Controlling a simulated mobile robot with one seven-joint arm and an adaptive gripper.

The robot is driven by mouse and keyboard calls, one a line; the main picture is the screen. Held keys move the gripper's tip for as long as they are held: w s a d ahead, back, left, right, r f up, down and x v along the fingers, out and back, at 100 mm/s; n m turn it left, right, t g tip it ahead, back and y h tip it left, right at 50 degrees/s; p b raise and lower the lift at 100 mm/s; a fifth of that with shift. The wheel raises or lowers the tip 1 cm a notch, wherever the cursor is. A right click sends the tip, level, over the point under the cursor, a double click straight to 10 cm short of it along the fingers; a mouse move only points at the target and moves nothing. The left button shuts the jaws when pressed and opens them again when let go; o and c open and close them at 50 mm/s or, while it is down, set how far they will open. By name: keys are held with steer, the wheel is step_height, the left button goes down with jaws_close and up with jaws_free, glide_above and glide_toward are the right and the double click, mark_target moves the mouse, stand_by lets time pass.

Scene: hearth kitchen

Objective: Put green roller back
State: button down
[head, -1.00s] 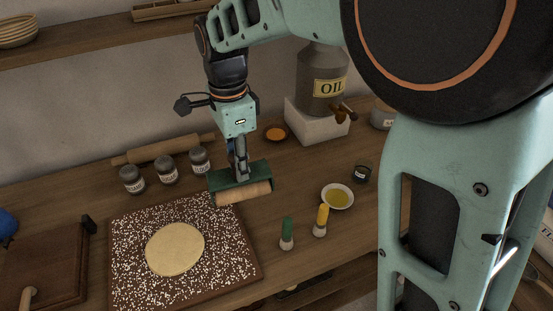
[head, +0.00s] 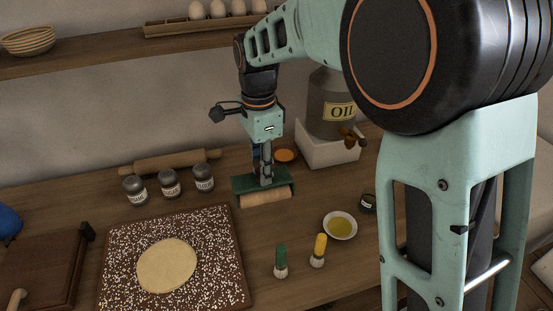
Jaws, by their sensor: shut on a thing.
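The green roller (head: 264,197) has a green frame and a pale wooden cylinder. My gripper (head: 265,178) points down and is shut on the green frame from above. The roller is at the table's middle, just past the upper right corner of the floured board (head: 228,262). I cannot tell whether it touches the table. The fingertips are partly hidden against the green frame.
A flat dough round (head: 167,265) lies on the board. Several jars (head: 169,183) and a rolling pin (head: 177,161) stand behind. An oil can (head: 331,112), a bowl of oil (head: 340,226), a green brush (head: 281,261) and a yellow brush (head: 318,250) are to the right.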

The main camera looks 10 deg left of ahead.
steer(key=w, duration=0.1)
steer(key=w+f, duration=0.1)
steer(key=w, duration=0.1)
steer(key=shift+w+f, duration=0.25)
steer(key=shift+w, duration=0.15)
steer(key=w+f, duration=0.1)
steer(key=f, duration=0.2)
steer(key=w+f, duration=0.2)
steer(key=f, duration=0.1)
steer(key=w+f+p, duration=0.1)
steer(key=f, duration=0.2)
steer(key=shift+w, duration=0.35)
